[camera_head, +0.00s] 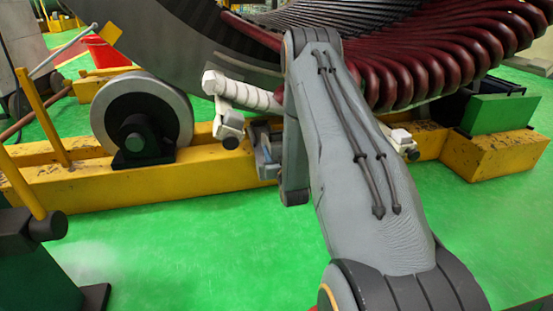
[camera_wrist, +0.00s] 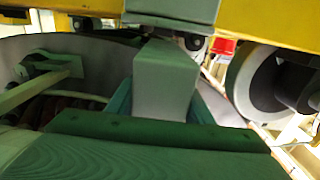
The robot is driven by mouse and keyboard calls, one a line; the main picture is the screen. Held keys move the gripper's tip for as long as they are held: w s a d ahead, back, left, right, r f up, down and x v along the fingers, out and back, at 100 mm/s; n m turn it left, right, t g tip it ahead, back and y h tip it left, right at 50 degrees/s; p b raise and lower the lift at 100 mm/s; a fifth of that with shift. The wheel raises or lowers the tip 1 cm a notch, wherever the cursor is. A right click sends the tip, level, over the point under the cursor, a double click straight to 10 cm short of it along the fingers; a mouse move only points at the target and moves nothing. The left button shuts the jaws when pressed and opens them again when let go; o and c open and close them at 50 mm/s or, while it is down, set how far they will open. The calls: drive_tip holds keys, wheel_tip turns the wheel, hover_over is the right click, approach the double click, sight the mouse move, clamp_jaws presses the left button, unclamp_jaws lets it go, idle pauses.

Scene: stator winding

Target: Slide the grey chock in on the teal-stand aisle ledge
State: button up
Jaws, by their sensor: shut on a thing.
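The grey chock (camera_wrist: 165,82) is a pale block in the middle of the wrist view, between the two fingers of my gripper (camera_wrist: 162,104). My gripper is shut on it. In the head view my gripper (camera_head: 267,152) is small and partly behind my arm, at the front side of the yellow beam (camera_head: 215,178), below the stator. I cannot make out the chock there. A dark teal stand (camera_head: 30,262) is at the lower left, well apart from my gripper. I cannot tell which surface is the aisle ledge.
A large grey roller (camera_head: 180,105) in a black bracket stands on the beam, left of my gripper; it shows at right in the wrist view (camera_wrist: 250,85). Dark red stator coils (camera_head: 440,65) hang above. A green block (camera_head: 495,113) is at right. The green floor in front is clear.

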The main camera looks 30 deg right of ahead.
drive_tip(key=shift+f+b+x, duration=0.3)
drive_tip(key=shift+b+x, duration=0.45)
drive_tip(key=shift+x, duration=1.3)
drive_tip(key=shift+f+b+x, duration=0.25)
drive_tip(key=shift+b+x, duration=0.5)
drive_tip(key=shift+x, duration=1.25)
drive_tip(key=shift+f+b+x, duration=0.3)
drive_tip(key=shift+b+x, duration=0.45)
drive_tip(key=shift+x, duration=1.3)
drive_tip(key=shift+s+p, duration=0.2)
drive_tip(key=shift+p, duration=0.15)
drive_tip(key=shift+f, duration=0.3)
